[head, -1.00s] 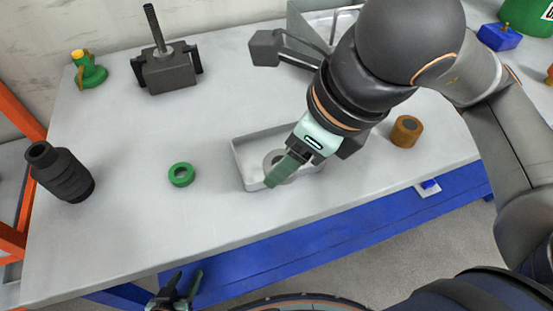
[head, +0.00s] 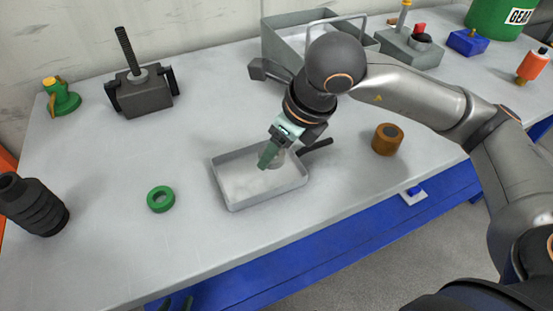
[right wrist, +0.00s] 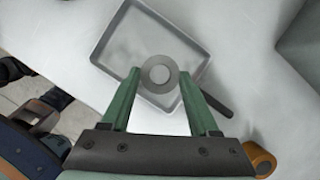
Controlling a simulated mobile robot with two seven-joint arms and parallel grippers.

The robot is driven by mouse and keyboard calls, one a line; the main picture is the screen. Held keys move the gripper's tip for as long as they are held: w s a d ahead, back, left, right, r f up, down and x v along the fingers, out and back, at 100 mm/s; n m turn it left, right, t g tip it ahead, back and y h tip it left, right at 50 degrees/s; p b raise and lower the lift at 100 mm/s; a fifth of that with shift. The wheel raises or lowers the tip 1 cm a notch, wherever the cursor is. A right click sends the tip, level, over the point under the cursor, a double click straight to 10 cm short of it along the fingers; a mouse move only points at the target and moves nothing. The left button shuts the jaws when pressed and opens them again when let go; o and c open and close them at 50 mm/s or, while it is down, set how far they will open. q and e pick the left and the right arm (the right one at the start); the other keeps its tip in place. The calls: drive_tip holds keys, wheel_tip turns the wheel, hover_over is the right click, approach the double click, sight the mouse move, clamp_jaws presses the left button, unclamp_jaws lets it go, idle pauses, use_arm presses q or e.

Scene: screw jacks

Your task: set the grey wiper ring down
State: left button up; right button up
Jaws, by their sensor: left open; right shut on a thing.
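The grey wiper ring (head: 278,158) is between the fingertips of my right gripper (head: 269,154). In the right wrist view, the ring (right wrist: 160,73) shows its round face and centre, with a green finger on each side. My right gripper (right wrist: 161,85) is shut on it. Ring and gripper appear over the back right part of a shallow grey tray (head: 222,188); the tray also shows in the right wrist view (right wrist: 104,48). I cannot tell whether the ring touches the tray. My left gripper (head: 177,304) is open, barely showing at the bottom edge.
A dark rod (head: 316,146) sticks out by the tray's right corner. A green ring (head: 160,199) lies left of the tray, a brown cylinder (head: 387,140) right. A screw jack (head: 143,91) and a grey bin (head: 285,45) stand behind. The table front is clear.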

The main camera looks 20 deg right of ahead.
sight(276, 172)
drive_tip(key=shift+w+d+f, duration=0.2)
drive_tip(key=shift+w+f, duration=0.25)
drive_tip(key=shift+f, duration=0.1)
drive_tip(key=shift+w+d+f, duration=0.1)
drive_tip(key=shift+w+f, duration=0.05)
drive_tip(key=shift+f, duration=1.6)
drive_tip(key=o, duration=0.9)
drive_tip(key=shift+f+b, duration=0.15)
drive_tip(key=shift+b, duration=0.2)
drive_tip(key=shift+c, duration=0.2)
drive_tip(key=shift+o, duration=0.9)
